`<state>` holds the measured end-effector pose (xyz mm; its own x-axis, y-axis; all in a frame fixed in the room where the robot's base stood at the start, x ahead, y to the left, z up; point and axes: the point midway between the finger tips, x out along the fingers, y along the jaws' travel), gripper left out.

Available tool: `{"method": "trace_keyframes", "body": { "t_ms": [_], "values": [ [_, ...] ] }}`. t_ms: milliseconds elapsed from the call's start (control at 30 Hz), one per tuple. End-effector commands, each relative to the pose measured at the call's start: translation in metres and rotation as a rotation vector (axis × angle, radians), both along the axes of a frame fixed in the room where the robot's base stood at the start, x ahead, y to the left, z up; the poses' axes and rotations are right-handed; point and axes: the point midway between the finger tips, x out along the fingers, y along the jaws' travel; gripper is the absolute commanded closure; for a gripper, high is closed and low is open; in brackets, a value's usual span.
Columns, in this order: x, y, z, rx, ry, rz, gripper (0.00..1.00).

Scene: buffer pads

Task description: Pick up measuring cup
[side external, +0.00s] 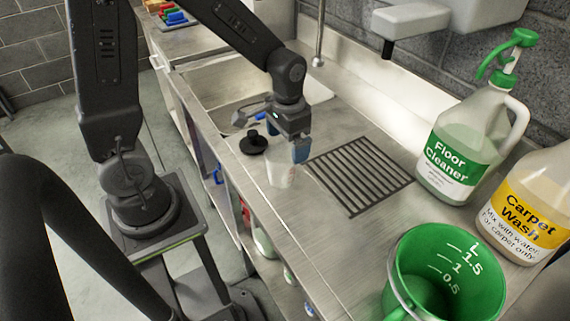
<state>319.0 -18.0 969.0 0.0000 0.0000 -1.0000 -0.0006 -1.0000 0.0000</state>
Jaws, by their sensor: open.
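A small translucent cup (280,174) with faint reddish marks stands on the steel counter, near its front edge. My gripper (291,150) is open and points down just above and behind the cup. One blue fingertip shows close over the cup's right rim; the other finger is mostly hidden. I cannot tell whether the fingers touch the cup. A larger green measuring jug (460,243) with white litre marks stands at the counter's front right, well away from my gripper.
A black round object (253,143) sits left of my gripper, by the sink (215,85). A dark drain grate (361,174) lies right of the cup. Floor cleaner (460,150) and carpet wash (520,215) bottles stand at right. Counter between the cup and green jug is clear.

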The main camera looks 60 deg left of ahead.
Motion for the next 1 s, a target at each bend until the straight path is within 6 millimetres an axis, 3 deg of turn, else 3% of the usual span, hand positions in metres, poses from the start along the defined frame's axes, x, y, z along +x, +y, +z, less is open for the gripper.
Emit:
{"method": "trace_keyframes", "body": {
  "t_ms": [333, 667, 1000],
  "values": [
    [-0.008, -0.002, -0.044, 0.000, 0.004, 0.001, 0.00],
    [-0.007, -0.002, -0.052, 0.001, 0.000, 0.001, 0.00],
    [-0.007, -0.002, -0.051, 0.001, 0.000, 0.001, 0.32]
  ]
}}
